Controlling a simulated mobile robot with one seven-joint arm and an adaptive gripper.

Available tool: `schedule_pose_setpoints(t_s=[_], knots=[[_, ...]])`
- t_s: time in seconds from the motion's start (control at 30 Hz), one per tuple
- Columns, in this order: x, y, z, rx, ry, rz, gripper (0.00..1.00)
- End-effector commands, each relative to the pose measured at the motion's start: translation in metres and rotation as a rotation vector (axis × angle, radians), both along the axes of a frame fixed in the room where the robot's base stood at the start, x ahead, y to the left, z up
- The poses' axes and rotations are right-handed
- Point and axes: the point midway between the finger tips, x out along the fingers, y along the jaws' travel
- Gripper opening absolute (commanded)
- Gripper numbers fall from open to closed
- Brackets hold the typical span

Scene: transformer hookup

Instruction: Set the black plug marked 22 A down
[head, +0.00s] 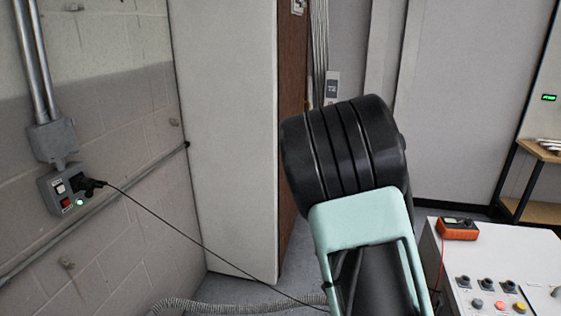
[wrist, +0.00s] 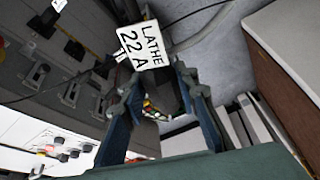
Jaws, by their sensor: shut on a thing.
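In the wrist view my gripper (wrist: 155,78) has its two blue fingers closed around a dark body, the black plug (wrist: 163,92), which is partly hidden between them. A white tag (wrist: 143,45) reading "LATHE 22 A" hangs at the fingertips and covers part of the plug. Colored bits show between the fingers, too small to make out. The plug is held off any surface that I can make out. In the head view my own arm hides the gripper and the held plug.
In the head view a white control box (head: 500,262) with buttons and an orange meter (head: 457,229) stands at lower right. Another black plug (head: 88,187) sits in the wall outlet (head: 62,192) at left, its cable running down across the floor.

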Motion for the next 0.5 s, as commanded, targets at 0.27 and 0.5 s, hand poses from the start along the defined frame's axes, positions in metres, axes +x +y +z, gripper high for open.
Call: schedule_pose_setpoints(t_s=[0.27, 0.5], knots=[[-0.007, 0.036, 0.081, 0.003, -0.007, 0.352, 0.0], [-0.016, 0.055, 0.12, 0.0, -0.002, 0.56, 0.0]])
